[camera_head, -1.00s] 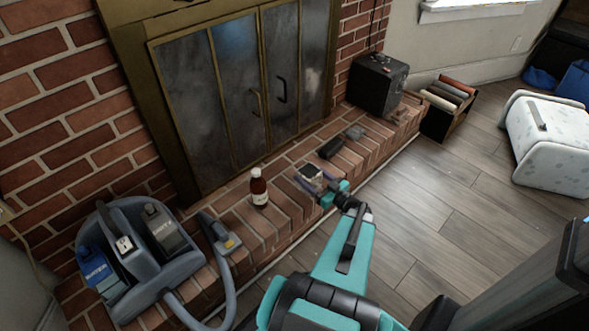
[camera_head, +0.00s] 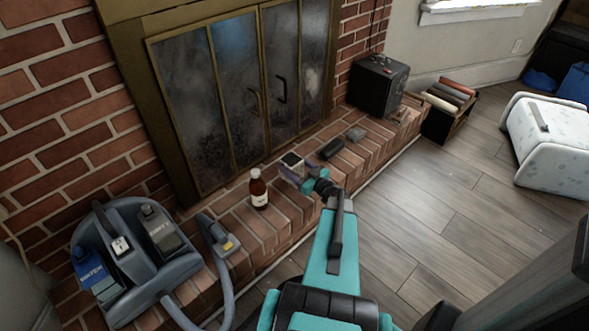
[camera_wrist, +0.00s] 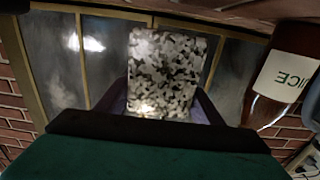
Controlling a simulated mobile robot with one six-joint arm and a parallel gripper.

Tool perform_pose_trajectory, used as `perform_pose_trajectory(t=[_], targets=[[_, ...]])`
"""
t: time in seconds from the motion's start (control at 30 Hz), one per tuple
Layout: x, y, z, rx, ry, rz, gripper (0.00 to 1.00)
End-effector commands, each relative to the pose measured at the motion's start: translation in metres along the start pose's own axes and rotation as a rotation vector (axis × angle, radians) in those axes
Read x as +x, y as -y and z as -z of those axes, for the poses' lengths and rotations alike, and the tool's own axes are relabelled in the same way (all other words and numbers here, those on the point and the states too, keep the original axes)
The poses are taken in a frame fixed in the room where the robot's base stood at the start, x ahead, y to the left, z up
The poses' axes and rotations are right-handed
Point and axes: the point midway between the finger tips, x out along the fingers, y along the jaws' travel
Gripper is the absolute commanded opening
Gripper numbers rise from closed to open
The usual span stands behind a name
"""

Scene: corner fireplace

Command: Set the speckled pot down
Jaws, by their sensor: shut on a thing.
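The speckled pot (camera_wrist: 163,70) is blocky, with black, grey and white flecks, and sits between my gripper's two purple fingers in the wrist view. In the head view the pot (camera_head: 292,161) is small, pale-topped and partly hidden by my gripper (camera_head: 296,171), which is shut on it. It is over the brick hearth (camera_head: 236,213), just right of a brown bottle. I cannot tell whether the pot's underside touches the bricks.
The brown bottle (camera_head: 258,190) stands close left of the pot; its label also shows in the wrist view (camera_wrist: 288,77). A blue-grey cleaning machine (camera_head: 150,255) with a hose is at left. Glass fireplace doors (camera_head: 235,90) stand behind.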

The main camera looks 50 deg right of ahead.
Motion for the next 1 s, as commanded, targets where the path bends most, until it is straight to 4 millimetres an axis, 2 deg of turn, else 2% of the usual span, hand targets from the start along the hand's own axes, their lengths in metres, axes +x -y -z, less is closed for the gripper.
perform_pose_trajectory(t=[0.4, 0.87, 0.9, 1.0], targets=[[0.000, 0.000, -0.034, 0.000, -0.002, 0.000, 0.24], [0.000, 0.000, -0.037, 0.000, -0.002, 0.000, 0.24], [0.000, 0.000, -0.038, 0.000, 0.000, 0.000, 0.62], [0.000, 0.000, -0.038, 0.000, 0.000, 0.000, 0.79]])
